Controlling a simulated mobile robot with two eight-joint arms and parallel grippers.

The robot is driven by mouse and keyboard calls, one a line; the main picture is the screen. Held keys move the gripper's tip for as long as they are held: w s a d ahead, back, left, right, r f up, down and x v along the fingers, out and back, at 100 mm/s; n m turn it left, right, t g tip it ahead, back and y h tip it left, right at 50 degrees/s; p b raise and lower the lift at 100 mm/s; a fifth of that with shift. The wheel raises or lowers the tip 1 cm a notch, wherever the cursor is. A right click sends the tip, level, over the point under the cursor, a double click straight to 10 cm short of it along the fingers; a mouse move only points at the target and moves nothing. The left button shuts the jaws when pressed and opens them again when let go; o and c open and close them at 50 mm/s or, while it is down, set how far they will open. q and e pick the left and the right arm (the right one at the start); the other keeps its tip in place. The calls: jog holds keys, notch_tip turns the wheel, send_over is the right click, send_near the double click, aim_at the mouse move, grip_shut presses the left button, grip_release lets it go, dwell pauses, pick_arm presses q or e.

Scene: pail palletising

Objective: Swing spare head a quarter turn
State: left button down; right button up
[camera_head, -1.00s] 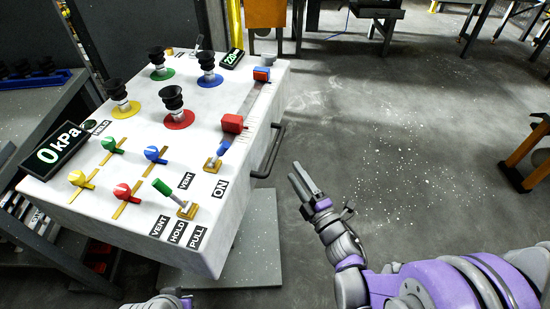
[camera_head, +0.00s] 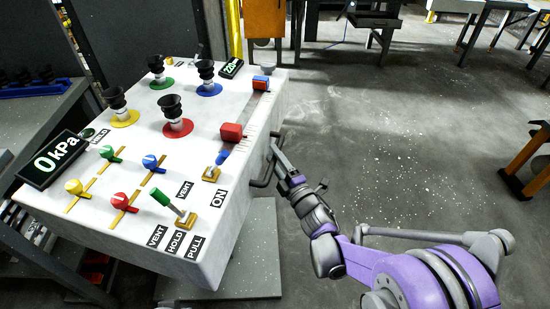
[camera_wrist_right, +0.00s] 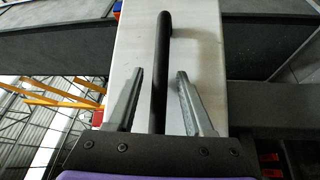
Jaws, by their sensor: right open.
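The spare head is a white box (camera_head: 222,245) at the left of the head view, with several black suction cups, coloured valve knobs and levers on its top face. A dark bar handle (camera_head: 257,184) stands out from its right side. My right gripper (camera_head: 278,148) is at this handle and partly covers it. In the right wrist view the handle (camera_wrist_right: 161,40) runs between the two open fingers (camera_wrist_right: 160,75), with a gap visible on each side. The white side of the head (camera_wrist_right: 202,50) lies behind it. My left gripper is out of view.
A gauge (camera_head: 52,160) on the head reads 0 kPa. A grey plate (camera_head: 262,250) lies on the floor below the head. The floor between is clear.

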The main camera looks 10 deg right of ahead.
grip_shut()
dwell(1.4)
